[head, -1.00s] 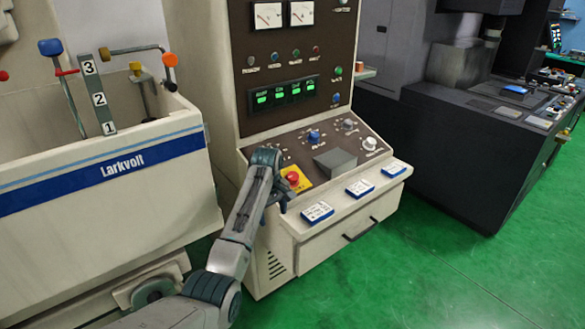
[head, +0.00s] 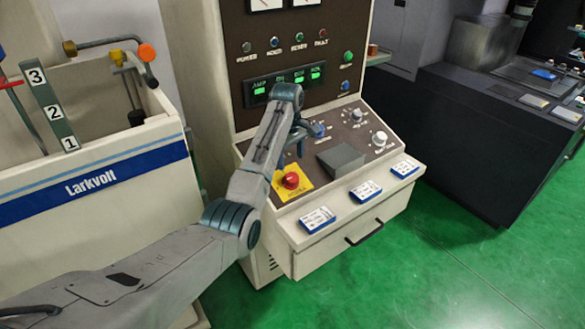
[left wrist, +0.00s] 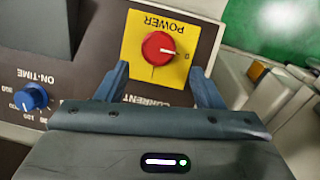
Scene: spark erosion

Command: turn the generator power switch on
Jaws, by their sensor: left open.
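The generator power switch (head: 291,181) is a round red knob on a yellow plate at the left end of the sloped control panel. In the left wrist view the red knob (left wrist: 158,48) appears upside down under the label POWER, with its pale pointer line toward a small mark at the right of the picture. My left gripper (left wrist: 160,84) is open and empty. Its two fingers are spread to either side of the yellow plate's near edge, and the knob lies beyond them, apart. In the head view the left gripper (head: 301,138) hangs over the panel, partly hidden by its own wrist.
A blue ON-TIME knob (left wrist: 30,97) and a grey block (head: 342,160) sit beside the switch. Several white-and-blue cards lie on the front ledge (head: 345,208). A Larkvolt tank (head: 95,180) stands at the left. Green floor is open at the right front.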

